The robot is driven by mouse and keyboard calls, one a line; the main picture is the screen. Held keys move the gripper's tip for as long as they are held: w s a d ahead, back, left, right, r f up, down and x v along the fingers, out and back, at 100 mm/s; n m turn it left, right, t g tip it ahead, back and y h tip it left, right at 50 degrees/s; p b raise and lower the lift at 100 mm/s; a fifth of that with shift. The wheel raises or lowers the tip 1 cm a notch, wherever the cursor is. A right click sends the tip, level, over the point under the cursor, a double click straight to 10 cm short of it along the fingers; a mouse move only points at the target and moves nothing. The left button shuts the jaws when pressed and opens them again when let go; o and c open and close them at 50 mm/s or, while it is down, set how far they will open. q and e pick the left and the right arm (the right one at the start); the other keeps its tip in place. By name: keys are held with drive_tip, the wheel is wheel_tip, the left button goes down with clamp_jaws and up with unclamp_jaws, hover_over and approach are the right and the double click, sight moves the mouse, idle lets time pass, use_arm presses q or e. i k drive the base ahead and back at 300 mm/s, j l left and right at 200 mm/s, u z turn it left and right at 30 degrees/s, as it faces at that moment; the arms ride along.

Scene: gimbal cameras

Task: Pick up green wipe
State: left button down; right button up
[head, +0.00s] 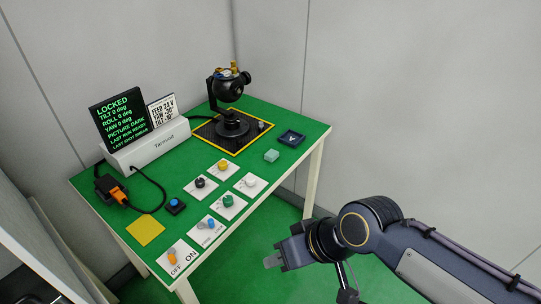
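A small pale-green folded piece, which looks like the green wipe (271,156), lies on the green table top (290,122) near its right edge, just in front of a dark blue tray. Nothing touches it. My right gripper (272,261) comes in from the right and hangs beyond the table's front right edge, well below and apart from the wipe in the picture. It is seen from the side, so its finger gap does not show; I see nothing held in it. My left gripper is out of view.
Beside the wipe is a dark blue tray (291,138). A black gimbal camera (230,88) stands on a yellow-edged mat behind. Several knob cards, a yellow square (145,231), a display box (147,148) and cables fill the left. Floor right of the table is clear.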

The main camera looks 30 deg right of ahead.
sight(272, 154)
drive_tip(key=u, duration=0.25)
drive_tip(key=l+u, duration=0.55)
drive_tip(key=u, duration=0.15)
drive_tip(key=l+u, duration=0.35)
drive_tip(key=l, duration=0.4)
drive_tip(key=k+l+u, duration=0.15)
drive_tip(key=l, duration=0.25)
drive_tip(key=k+l, duration=0.1)
drive_tip(key=l, duration=0.3)
drive_tip(key=l+u, duration=0.15)
drive_tip(key=l, duration=0.25)
drive_tip(key=k+l, duration=0.2)
drive_tip(key=l, duration=0.2)
drive_tip(key=k+l+u, duration=0.1)
drive_tip(key=l, duration=0.3)
